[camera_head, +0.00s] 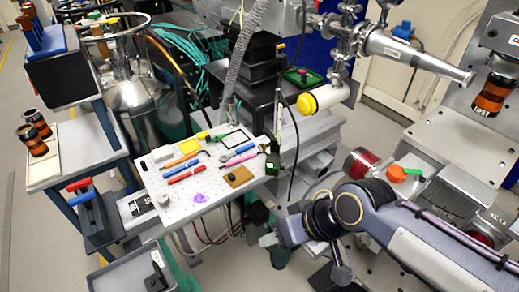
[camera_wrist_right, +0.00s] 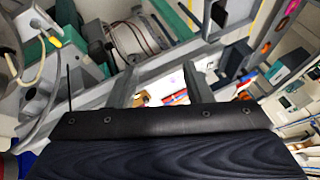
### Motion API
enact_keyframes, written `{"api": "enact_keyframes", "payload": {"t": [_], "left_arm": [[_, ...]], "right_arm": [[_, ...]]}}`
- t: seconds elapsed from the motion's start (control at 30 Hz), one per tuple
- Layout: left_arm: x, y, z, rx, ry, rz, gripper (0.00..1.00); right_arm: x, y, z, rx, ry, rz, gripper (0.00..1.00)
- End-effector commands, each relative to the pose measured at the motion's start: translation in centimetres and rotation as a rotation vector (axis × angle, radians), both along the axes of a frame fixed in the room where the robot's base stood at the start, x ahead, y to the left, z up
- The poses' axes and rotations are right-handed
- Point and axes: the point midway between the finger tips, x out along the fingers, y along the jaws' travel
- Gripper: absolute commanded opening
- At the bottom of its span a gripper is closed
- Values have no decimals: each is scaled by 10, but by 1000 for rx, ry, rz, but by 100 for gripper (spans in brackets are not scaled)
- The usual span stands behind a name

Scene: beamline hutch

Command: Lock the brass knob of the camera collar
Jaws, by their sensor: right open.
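I cannot make out a brass knob for certain in either view. A black cylinder with an orange band (camera_head: 490,95), possibly the camera, is mounted on the grey plate at the upper right of the head view. Any collar or knob on it is too small to tell. My right gripper (camera_head: 272,250) is low in the head view, beyond the bent arm, well below and left of that cylinder. In the right wrist view its two fingers (camera_wrist_right: 157,78) stand apart with nothing held between them. My left gripper is not in view.
A white perforated board (camera_head: 217,194) with several tools stands left of my right arm. A steel tube with a cone (camera_head: 420,55) reaches across the upper right. A yellow-capped white cylinder (camera_head: 322,98) and a hanging black cable lie between. Clear floor (camera_head: 50,235) shows at left.

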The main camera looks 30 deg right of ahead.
Motion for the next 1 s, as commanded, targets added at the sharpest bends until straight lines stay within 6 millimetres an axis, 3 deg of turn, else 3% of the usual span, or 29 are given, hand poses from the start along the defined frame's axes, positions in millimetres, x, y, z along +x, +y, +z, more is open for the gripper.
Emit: {"api": "enact_keyframes", "payload": {"t": [0.27, 0.7, 0.87, 1.0], "left_arm": [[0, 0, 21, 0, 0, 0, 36], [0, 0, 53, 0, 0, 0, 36], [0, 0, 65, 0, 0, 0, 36], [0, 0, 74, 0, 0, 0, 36]], "right_arm": [[37, -28, -2, -210, 249, 287, 46], [138, -82, -40, -817, 786, 876, 46], [183, -87, -48, -1101, 988, 1071, 46], [222, -78, -50, -1360, 1148, 1207, 46]]}}
